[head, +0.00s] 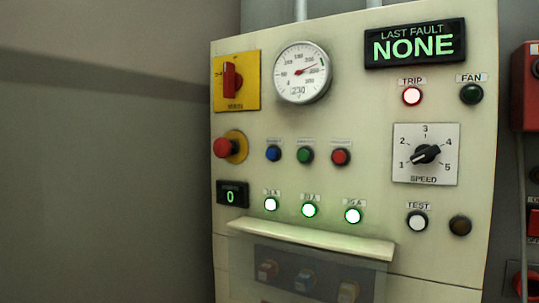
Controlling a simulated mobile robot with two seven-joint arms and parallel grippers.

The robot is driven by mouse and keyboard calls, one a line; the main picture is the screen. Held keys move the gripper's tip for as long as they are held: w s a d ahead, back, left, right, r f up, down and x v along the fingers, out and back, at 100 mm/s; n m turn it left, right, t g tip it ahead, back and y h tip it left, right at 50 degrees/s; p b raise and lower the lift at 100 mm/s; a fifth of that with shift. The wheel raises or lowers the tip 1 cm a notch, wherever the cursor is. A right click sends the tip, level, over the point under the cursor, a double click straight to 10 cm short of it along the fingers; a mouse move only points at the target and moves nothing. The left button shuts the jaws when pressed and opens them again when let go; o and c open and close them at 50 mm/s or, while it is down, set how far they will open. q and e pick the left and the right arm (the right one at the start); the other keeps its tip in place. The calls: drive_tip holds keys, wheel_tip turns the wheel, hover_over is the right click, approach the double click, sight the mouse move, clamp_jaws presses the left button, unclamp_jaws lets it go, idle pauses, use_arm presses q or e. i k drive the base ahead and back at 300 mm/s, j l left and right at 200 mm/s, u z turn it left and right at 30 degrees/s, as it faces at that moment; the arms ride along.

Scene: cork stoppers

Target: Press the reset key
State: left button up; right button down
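A cream control panel (370,70) fills the middle and right of the head view. A blue button (273,153), a green button (305,155) and a red button (340,157) sit in a row, with small labels above them too blurred to read. I cannot tell which key is the reset key. The TRIP lamp (412,96) glows white with a red rim. The LAST FAULT display (415,43) reads NONE. A small counter (233,195) reads 0. Neither of my grippers is in view.
A red mushroom button (226,147), red rotary switch (232,80), SPEED knob (425,153) and TEST button (417,221) surround the row. A ledge (310,237) juts out above a see-through cover (320,275) with blurred buttons behind. A red box (525,90) stands right.

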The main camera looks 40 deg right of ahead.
sight(271, 153)
drive_tip(key=i+j, duration=0.1)
drive_tip(key=j, duration=0.65)
drive_tip(key=z, duration=1.75)
